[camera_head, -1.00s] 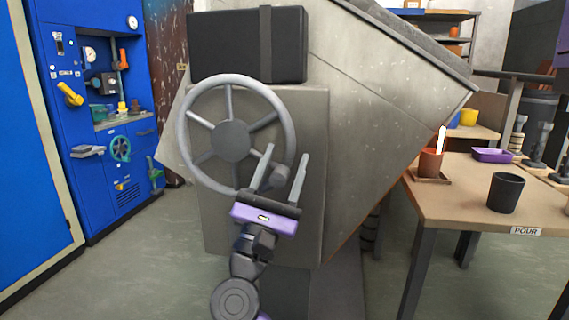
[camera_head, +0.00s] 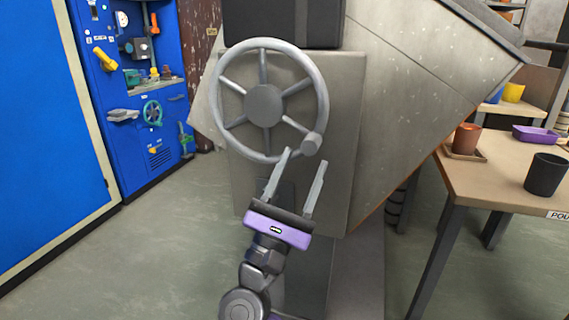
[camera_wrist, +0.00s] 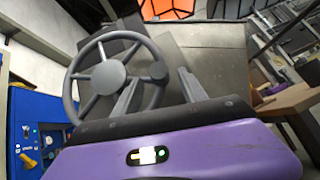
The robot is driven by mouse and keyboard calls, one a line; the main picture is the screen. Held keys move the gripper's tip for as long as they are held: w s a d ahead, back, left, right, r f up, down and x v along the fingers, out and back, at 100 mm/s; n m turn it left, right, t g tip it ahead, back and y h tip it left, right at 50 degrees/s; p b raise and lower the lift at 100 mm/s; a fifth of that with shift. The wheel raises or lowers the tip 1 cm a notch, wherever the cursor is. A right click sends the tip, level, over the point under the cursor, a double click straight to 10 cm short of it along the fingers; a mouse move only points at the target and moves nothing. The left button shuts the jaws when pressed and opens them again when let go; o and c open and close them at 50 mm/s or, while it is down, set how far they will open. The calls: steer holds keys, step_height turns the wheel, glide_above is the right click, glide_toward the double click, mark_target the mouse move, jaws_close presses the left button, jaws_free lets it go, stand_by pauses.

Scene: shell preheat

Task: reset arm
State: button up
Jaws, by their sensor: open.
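My gripper (camera_head: 306,172) is open and empty, with its two fingers pointing up. In the head view it sits just below the lower rim of a grey handwheel (camera_head: 264,105). The handwheel has several spokes, a round hub and a short knob (camera_head: 312,143) at its lower right. The fingertips are near the knob; I cannot tell whether they touch it. In the wrist view the handwheel (camera_wrist: 109,76) stands beyond the left finger, and the fingers (camera_wrist: 158,92) are spread with nothing between them.
The wheel is mounted on a grey metal housing (camera_head: 345,120). A blue panel (camera_head: 150,60) with valves stands at the left. At the right a table (camera_head: 490,185) holds a dark cup (camera_head: 545,174), an orange-brown cup (camera_head: 466,138) and a purple tray (camera_head: 535,133). Floor (camera_head: 150,250) is clear at left.

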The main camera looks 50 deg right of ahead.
steer(key=s+a+f+m+t+y, duration=0.4)
steer(key=a+f+m+t+y, duration=0.45)
steer(key=m, duration=0.85)
steer(key=s+a+f+m+t+y, duration=0.4)
steer(key=a+f+m+t+y, duration=0.45)
steer(key=m, duration=0.85)
steer(key=s+a+f+n+g+y, duration=0.25)
steer(key=s+f+n+y, duration=0.25)
steer(key=s+n, duration=0.35)
steer(key=s+a+f+n+g+y, duration=0.1)
steer(key=s+f+n+g+y, duration=0.2)
steer(key=s+f+n+y, duration=0.45)
step_height(320, 180, up, 38)
steer(key=n+h+p, duration=0.2)
steer(key=h+p, duration=0.1)
steer(key=p, duration=3.3)
steer(key=shift+a+r, duration=0.2)
